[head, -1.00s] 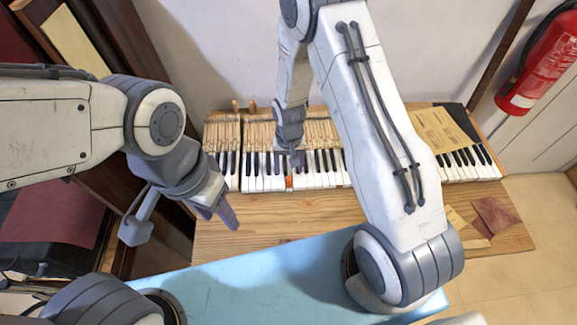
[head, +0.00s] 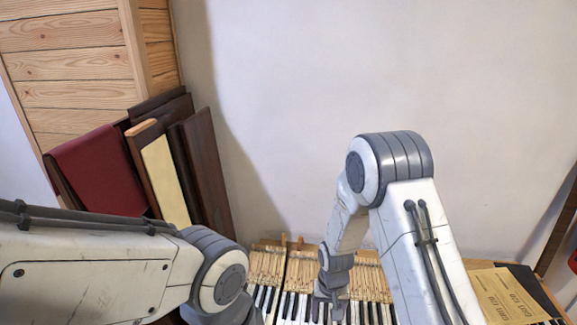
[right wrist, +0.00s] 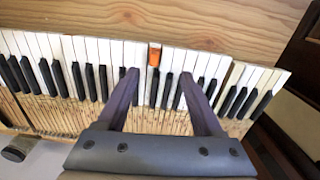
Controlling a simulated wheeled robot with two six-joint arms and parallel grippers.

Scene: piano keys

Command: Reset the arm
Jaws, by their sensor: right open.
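My right arm (head: 405,215) reaches over the piano keys (head: 300,308) at the bottom of the head view. Its gripper (head: 332,305) is small and partly cut off there. In the right wrist view the gripper (right wrist: 160,76) is open, with its two fingers apart above the black and white keys (right wrist: 88,50) and nothing between them. One white key has an orange mark (right wrist: 154,56), just beyond the fingertips. I cannot tell whether the fingers touch the keys. My left arm (head: 100,270) comes in from the left, with its gripper out of the frame.
Dark wooden panels (head: 205,170) and a red panel (head: 97,170) lean at the left. A yellowed printed sheet (head: 505,295) lies at the right end of the keyboard. The wooden board (right wrist: 220,22) beyond the keys is bare. A plain wall (head: 330,90) stands behind.

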